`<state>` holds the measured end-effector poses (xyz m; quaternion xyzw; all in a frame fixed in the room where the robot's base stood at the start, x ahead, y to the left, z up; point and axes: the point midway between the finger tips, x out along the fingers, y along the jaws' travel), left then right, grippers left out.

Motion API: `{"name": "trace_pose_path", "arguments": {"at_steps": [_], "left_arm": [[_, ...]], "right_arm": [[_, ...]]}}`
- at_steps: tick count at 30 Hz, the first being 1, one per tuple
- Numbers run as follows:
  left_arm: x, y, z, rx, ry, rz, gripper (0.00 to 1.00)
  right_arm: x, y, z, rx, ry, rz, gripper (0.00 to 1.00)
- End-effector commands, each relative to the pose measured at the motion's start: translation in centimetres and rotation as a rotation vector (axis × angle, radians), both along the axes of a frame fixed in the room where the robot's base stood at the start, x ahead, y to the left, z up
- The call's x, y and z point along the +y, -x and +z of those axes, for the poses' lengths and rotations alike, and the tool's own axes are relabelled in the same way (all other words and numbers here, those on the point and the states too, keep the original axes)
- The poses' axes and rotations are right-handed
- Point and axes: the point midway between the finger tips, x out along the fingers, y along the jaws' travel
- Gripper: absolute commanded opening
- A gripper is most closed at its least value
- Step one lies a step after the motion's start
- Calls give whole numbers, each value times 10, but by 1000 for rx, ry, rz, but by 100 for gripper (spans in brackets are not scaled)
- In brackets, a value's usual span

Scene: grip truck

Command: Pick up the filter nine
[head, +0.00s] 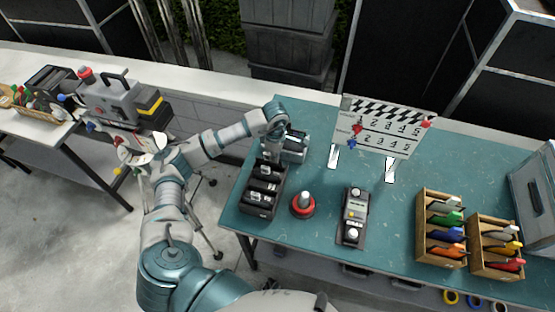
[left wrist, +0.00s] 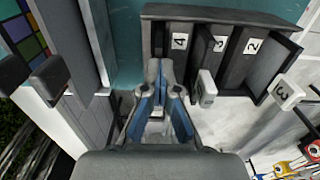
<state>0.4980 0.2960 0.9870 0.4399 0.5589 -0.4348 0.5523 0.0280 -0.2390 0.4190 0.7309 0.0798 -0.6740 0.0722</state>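My left gripper (head: 271,152) points down at the left of the teal table, beside the back end of a black slotted rack (head: 247,205). The rack also shows in that view (left wrist: 213,13), with dark pieces labelled 4, 3 and 2 and loose-looking white number tags. I cannot read a nine on any piece, so I cannot tell which is filter nine. My right gripper is out of view.
A grey device (head: 294,146) stands close behind the rack. A red-based button (head: 303,205), a dark control box (head: 353,218), a clapperboard (head: 388,126) and two wooden crates (head: 428,232) of coloured tools are on the table (head: 310,120). The table's left edge is near the rack.

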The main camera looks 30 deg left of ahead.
Motion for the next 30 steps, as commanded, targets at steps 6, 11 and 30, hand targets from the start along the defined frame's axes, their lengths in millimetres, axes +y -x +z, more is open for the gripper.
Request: {"name": "trace_pose_path", "arguments": {"at_steps": [6, 11, 30], "left_arm": [[1, -1, 45, -6, 0, 2, 0], [-3, -1, 76, -6, 0, 0, 0], [-4, -1, 93, -5, 3, -1, 50]], "right_arm": [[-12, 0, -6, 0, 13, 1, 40], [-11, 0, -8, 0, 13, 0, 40], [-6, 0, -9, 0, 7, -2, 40]]}}
